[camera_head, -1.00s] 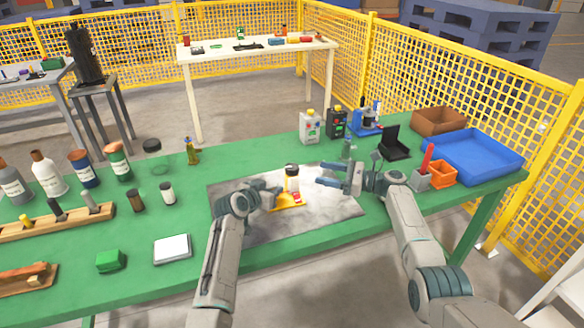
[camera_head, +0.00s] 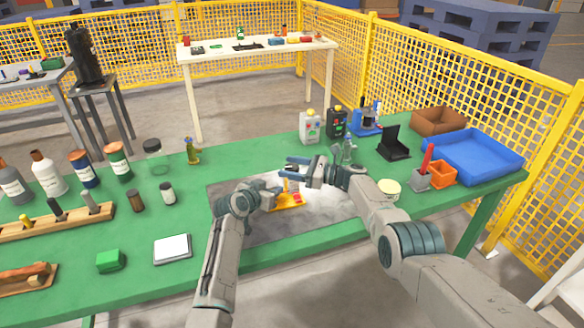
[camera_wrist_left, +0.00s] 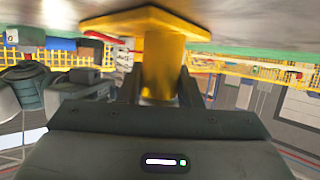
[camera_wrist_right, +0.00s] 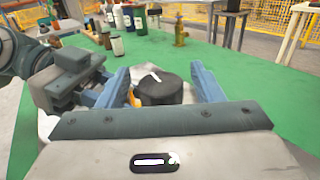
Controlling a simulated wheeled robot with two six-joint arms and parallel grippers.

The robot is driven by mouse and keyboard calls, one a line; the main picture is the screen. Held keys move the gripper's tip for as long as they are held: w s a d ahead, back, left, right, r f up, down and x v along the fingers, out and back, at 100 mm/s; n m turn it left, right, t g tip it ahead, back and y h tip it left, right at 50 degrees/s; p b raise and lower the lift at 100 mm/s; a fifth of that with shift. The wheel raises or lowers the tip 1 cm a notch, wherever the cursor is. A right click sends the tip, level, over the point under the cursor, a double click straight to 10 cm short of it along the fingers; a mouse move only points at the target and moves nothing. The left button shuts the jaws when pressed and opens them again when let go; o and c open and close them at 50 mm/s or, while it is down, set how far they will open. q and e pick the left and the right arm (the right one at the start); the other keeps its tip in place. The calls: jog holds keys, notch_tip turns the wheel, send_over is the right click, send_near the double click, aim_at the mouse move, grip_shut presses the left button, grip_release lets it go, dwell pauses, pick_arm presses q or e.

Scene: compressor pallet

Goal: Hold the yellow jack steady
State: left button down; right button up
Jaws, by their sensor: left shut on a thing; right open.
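The yellow jack (camera_head: 290,201) stands on the grey mat (camera_head: 330,205) on the green table. My left gripper (camera_head: 274,197) is shut on it; in the left wrist view, the jack's yellow column (camera_wrist_left: 161,65) is between the fingers, and its flat plate (camera_wrist_left: 150,19) shows at the top of the picture. My right gripper (camera_head: 286,168) is open above the jack. In the right wrist view, a dark round-topped piece (camera_wrist_right: 160,90) lies between its spread fingers. Whether the fingers touch it I cannot tell. My right gripper hides much of this piece in the head view.
A grey bottle (camera_head: 310,127), a dark canister (camera_head: 336,122) and a black stand (camera_head: 394,145) are behind the mat. A blue tray (camera_head: 470,155) and an orange box (camera_head: 441,174) are at the right. Bottles and a wooden rack (camera_head: 60,222) are at the left.

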jog(key=c, duration=1)
jog(key=shift+f+m+t+h, duration=0.3)
jog(key=shift+m+t, duration=0.2)
jog(key=shift+t, duration=0.3)
jog(key=m+t+h, duration=0.1)
jog(key=m+t, duration=0.1)
jog(key=m+t+h, duration=0.2)
jog(key=t, duration=0.1)
jog(key=shift+s+a+r, duration=0.1)
jog(key=shift+s, duration=0.05)
jog(key=m+t+h, duration=0.2)
jog(key=h, duration=0.2)
jog(key=m+t+h, duration=0.2)
jog(key=m+h, duration=0.1)
jog(key=shift+m+t+h, duration=0.3)
jog(key=shift+h, duration=0.1)
jog(key=shift+m+h, duration=0.3)
jog(key=shift+h, duration=0.2)
